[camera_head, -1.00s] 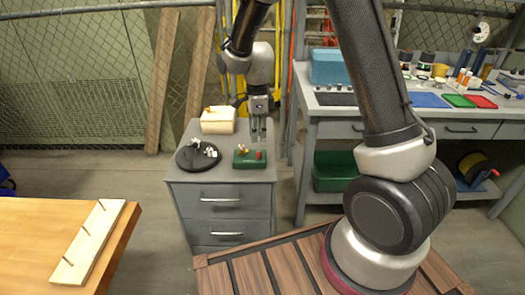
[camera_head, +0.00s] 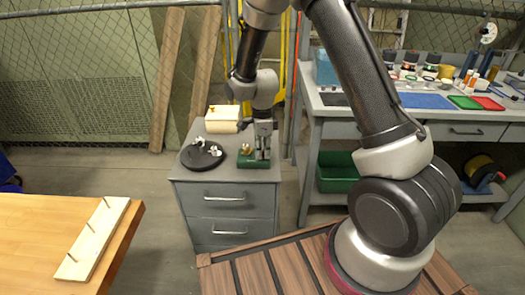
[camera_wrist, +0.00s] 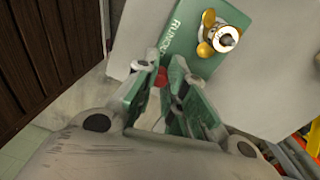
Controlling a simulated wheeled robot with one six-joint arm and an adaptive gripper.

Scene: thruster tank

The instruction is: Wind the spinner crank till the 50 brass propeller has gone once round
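The spinner is a green base (camera_head: 246,162) on the grey drawer cabinet (camera_head: 225,172), with a brass propeller at its left end. In the wrist view the lettered green base (camera_wrist: 198,32) carries the brass propeller (camera_wrist: 219,38) on a pale hub. A red crank knob (camera_wrist: 162,79) shows between my finger pads; the crank arm is hidden. My gripper (camera_head: 264,156) points down at the base's right end, and it also shows in the wrist view (camera_wrist: 166,66). Its fingers stand apart, one on each side of the knob; I cannot tell whether they touch it.
A round black tray (camera_head: 188,158) with small pale propellers lies left of the spinner. A workbench (camera_head: 455,117) with bottles and coloured mats is to the right. A wooden table (camera_head: 30,225) with a pegged board (camera_head: 93,240) is front left.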

